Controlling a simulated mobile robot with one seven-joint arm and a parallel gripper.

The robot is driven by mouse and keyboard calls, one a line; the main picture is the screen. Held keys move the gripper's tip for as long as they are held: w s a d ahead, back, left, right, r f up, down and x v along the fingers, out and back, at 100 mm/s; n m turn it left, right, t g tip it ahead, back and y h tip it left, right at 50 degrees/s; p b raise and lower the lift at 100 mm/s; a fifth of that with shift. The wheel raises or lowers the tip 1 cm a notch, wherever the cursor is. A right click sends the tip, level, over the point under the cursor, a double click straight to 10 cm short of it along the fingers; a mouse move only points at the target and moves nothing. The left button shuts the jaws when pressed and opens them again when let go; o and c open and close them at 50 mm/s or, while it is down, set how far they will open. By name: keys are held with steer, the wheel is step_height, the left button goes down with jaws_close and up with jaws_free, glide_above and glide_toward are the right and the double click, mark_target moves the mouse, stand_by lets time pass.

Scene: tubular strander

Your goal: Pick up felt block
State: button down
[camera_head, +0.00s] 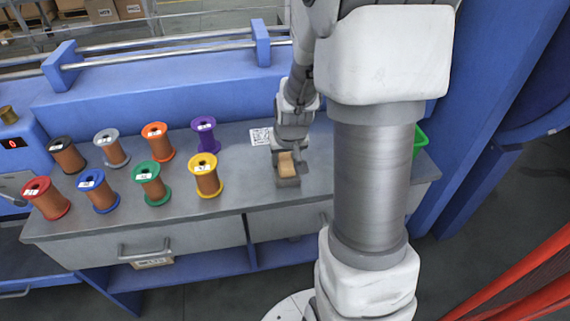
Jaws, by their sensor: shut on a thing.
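The felt block (287,163) is a small tan block at the right part of the grey workbench top. My gripper (287,172) is at the block, shut on it, with the wrist above and behind it. Parts of the block are hidden by the gripper. I cannot tell whether the block touches the bench or is slightly above it.
Several wire spools with coloured flanges stand left of my gripper, the yellow one (206,175) nearest. A white printed card (261,136) lies behind the gripper. A green bin (419,141) shows behind my arm. A blue machine frame (170,75) runs along the back.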

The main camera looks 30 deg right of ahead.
mark_target(287, 158)
steer(key=shift+r+p, duration=0.3)
steer(key=shift+r, duration=0.2)
step_height(287, 158, up, 4)
steer(key=shift+s+d+f+p, duration=0.1)
steer(key=shift+d+p, duration=0.05)
steer(key=shift+p, duration=0.65)
steer(key=s+d+r+p, duration=0.1)
steer(key=s+d+r, duration=0.5)
steer(key=s+d, duration=0.1)
steer(key=shift+s+d+p, duration=0.3)
steer(key=shift+s, duration=0.4)
steer(key=shift+s+r, duration=0.1)
